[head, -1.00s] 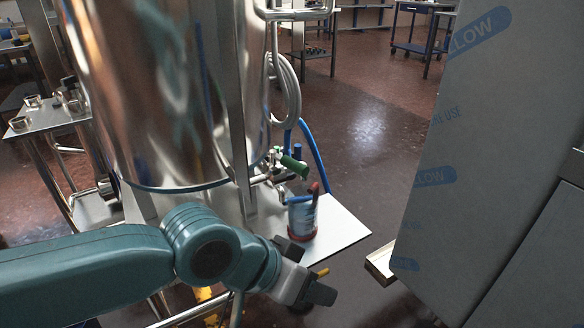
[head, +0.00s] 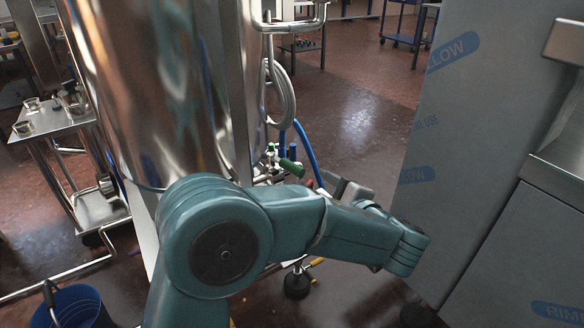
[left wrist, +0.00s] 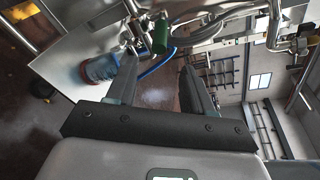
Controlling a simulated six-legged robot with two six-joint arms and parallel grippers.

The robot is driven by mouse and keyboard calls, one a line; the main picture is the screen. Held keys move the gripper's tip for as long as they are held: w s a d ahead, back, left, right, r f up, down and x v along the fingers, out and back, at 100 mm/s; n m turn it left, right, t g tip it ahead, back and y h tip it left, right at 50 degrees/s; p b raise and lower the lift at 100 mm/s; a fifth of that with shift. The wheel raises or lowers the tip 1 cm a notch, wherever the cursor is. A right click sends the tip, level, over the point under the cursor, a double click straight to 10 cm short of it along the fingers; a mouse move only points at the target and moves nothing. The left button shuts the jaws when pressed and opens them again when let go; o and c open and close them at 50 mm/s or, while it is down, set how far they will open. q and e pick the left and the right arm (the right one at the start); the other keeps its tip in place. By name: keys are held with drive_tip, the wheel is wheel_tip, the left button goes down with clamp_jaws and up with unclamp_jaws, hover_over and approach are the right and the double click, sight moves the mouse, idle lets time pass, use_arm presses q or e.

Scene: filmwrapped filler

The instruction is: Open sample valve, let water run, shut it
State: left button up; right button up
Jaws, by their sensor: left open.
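The sample valve with its green handle (head: 291,166) sits low on the shiny steel tank (head: 150,90), just above my forearm. In the left wrist view the green handle (left wrist: 160,34) lies ahead of my fingertips, apart from them. My left gripper (left wrist: 159,64) is open, with nothing between its fingers. In the head view it is mostly hidden behind my own arm. A blue clear container with a red base (left wrist: 98,70) stands on a pale plate (left wrist: 75,33), left of my fingers in the wrist view. My arm covers it in the head view. My right gripper is not seen.
A blue hose (head: 308,152) hangs beside the valve, with a coiled grey hose (head: 281,92) above. A film-wrapped cabinet (head: 425,180) stands close on the right. A steel side table (head: 55,118) and blue bucket (head: 82,307) are at left. Open floor lies behind.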

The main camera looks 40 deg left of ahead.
sight(293, 168)
use_arm(q)
drive_tip(key=b+x, duration=0.1)
drive_tip(key=x, duration=1.2)
drive_tip(key=shift+w+a+b, duration=0.15)
drive_tip(key=shift+a+b, duration=0.05)
drive_tip(key=shift+b, duration=0.2)
drive_tip(key=shift+c, duration=0.4)
